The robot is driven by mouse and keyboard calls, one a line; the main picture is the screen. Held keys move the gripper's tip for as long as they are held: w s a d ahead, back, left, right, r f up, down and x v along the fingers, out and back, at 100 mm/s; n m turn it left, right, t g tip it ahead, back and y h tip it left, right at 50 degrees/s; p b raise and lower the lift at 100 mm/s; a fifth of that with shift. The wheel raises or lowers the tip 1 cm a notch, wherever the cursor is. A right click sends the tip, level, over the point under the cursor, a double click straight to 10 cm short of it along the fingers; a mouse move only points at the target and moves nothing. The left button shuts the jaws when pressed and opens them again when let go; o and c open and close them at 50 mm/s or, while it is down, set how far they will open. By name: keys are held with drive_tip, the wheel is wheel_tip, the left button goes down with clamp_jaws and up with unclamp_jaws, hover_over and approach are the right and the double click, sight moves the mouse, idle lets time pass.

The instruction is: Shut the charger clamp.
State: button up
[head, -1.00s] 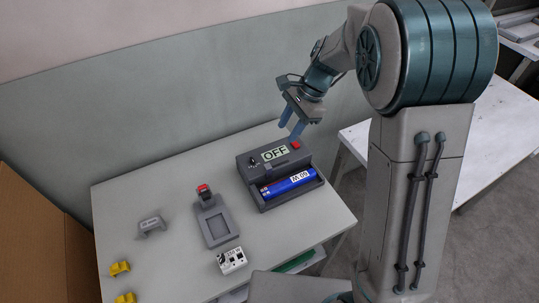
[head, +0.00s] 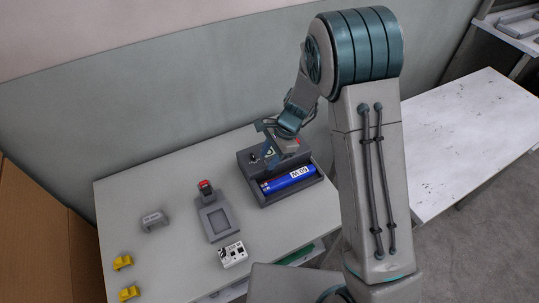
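The charger (head: 248,172) is a dark grey box at the back right of the table, with a black knob at its left. A blue battery (head: 285,181) with a white label lies in its front trough. My gripper (head: 271,157) is over the charger's top, in front of its display. Its blue fingers look apart, with a bit of the display showing between them. I cannot tell whether they touch the charger. The clamp cannot be made out; my gripper and wrist hide most of the charger's top.
A grey cradle with a red-topped part (head: 213,218) stands left of the charger. A white box with black marks (head: 233,254) is near the front edge. A grey bracket (head: 154,220) and two yellow pieces (head: 123,262) lie at the left. A cardboard wall (head: 45,240) borders the left.

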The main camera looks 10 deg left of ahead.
clamp_jaws()
